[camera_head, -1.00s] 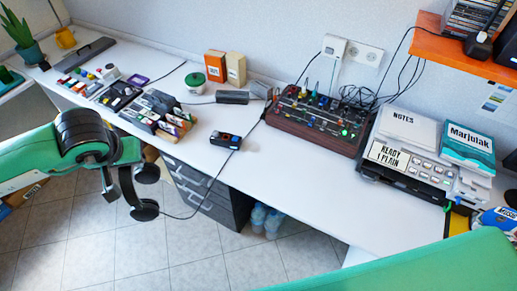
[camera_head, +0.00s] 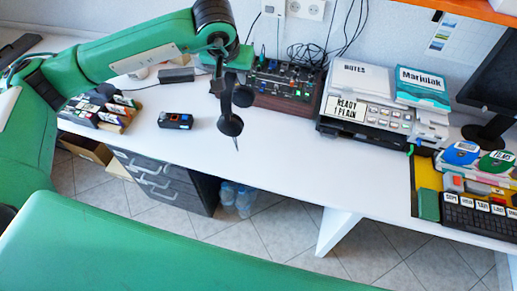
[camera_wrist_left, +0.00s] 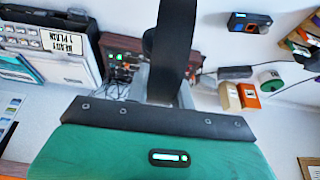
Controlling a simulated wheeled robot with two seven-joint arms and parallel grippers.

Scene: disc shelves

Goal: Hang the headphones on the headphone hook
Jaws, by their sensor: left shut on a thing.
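The black headphones (camera_head: 231,124) hang from my left gripper (camera_head: 220,76) above the white desk, cups downward. The gripper is shut on them. In the left wrist view the dark headphone band (camera_wrist_left: 174,45) rises from between the fingers (camera_wrist_left: 155,88), and the cups are not clearly seen. My right gripper is out of view. I cannot make out the headphone hook in either view.
A mixer box (camera_head: 285,88) stands behind the headphones. A printer-like device (camera_head: 368,115) with papers lies to the right. An orange shelf (camera_head: 462,9) juts out at upper right, above a monitor (camera_head: 490,80). The desk's front middle (camera_head: 290,140) is clear.

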